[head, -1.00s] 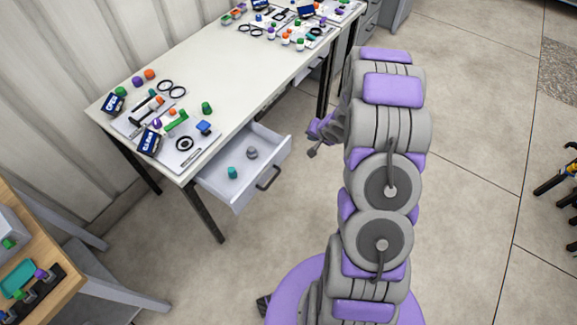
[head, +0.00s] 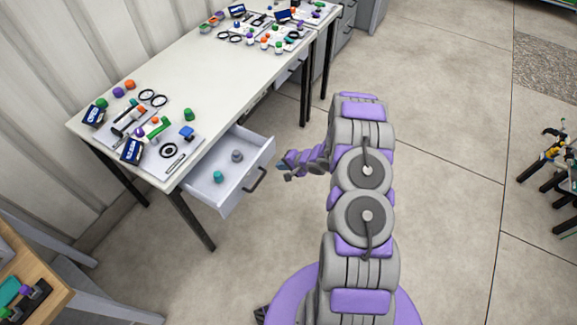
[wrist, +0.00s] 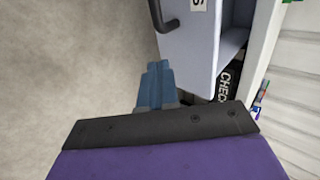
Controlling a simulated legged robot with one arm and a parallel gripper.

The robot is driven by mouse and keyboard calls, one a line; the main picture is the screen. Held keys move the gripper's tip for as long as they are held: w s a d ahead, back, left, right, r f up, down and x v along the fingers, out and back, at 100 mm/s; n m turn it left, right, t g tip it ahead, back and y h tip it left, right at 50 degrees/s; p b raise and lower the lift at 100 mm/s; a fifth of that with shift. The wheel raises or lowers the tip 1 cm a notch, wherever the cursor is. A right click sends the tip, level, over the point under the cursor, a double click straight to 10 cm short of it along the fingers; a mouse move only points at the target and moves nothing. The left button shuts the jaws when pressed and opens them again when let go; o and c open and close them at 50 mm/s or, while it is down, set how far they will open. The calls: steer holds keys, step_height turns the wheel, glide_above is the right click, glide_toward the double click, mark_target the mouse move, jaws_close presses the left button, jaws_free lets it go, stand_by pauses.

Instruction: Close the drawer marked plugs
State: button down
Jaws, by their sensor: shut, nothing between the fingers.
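An open drawer (head: 236,192) juts out from under the near end of the white table (head: 205,85). A teal plug (head: 218,176) and a grey plug (head: 237,156) lie inside it. Its dark handle (head: 256,181) is on the front face. In the wrist view the drawer front (wrist: 188,55) shows the handle (wrist: 166,18) and a label (wrist: 199,4) cut off at the top, with only an "S" readable. My gripper (head: 284,170) is shut and empty, just right of the drawer front, apart from the handle. Its blue fingers (wrist: 157,85) show in the wrist view, beside the drawer front.
Tools, plugs and boxes lie on the tabletop near the drawer. A black table leg (head: 197,220) stands left of the drawer. A wooden-topped stand (head: 45,295) is at the lower left.

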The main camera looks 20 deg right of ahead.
mark_target(262, 163)
steer(key=w+a, duration=0.1)
steer(key=w+a+f+b, duration=0.1)
steer(key=w, duration=0.1)
steer(key=w+a+f, duration=0.1)
steer(key=w, duration=0.1)
steer(key=shift+a+b, duration=0.35)
steer(key=shift+a, duration=0.05)
steer(key=shift+a, duration=0.1)
